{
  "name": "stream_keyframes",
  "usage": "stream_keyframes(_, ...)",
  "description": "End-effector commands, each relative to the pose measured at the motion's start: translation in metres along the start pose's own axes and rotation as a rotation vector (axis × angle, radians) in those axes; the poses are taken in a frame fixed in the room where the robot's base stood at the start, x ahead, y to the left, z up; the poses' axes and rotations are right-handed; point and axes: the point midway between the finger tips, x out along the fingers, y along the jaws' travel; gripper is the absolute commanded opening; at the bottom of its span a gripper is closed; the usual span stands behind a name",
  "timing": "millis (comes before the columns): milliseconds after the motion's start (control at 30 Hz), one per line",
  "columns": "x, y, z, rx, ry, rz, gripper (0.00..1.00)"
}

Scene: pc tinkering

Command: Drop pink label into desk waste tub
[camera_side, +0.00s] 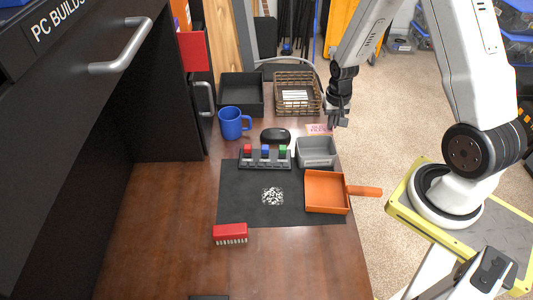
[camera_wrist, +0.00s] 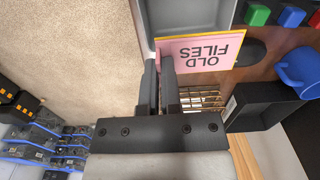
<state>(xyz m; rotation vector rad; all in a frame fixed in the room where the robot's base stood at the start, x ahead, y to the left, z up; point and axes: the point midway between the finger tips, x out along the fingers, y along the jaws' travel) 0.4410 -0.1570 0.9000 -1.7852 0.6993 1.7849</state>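The pink label (camera_side: 319,129) is a flat card with a yellow edge, just behind the grey bin near the table's right edge. In the wrist view, the label (camera_wrist: 203,52) reads "OLD FILES". My gripper (camera_side: 338,122) points down at the label's right end in the side view. In the wrist view my gripper's fingers (camera_wrist: 158,62) are close together at the label's left edge, and one overlaps it. I cannot tell whether they pinch it. The grey open bin (camera_side: 316,144), the likeliest waste tub, also shows in the wrist view (camera_wrist: 148,18).
A black tray (camera_side: 240,80) and wire basket (camera_side: 298,80) stand at the back. A blue mug (camera_side: 232,124), black mouse (camera_side: 275,136) and switch holder (camera_side: 264,160) are left of the bin. An orange pan (camera_side: 326,190) is in front. The floor lies right of the table.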

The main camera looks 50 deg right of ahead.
Motion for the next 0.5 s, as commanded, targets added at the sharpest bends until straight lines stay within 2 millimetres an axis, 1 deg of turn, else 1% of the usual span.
stream_keyframes(267, 0.009, 0.0, 0.0, 0.0, -0.001, 0.0, 0.0)
stream_keyframes(500, 0.026, 0.0, 0.001, 0.0, -0.002, 0.001, 0.0)
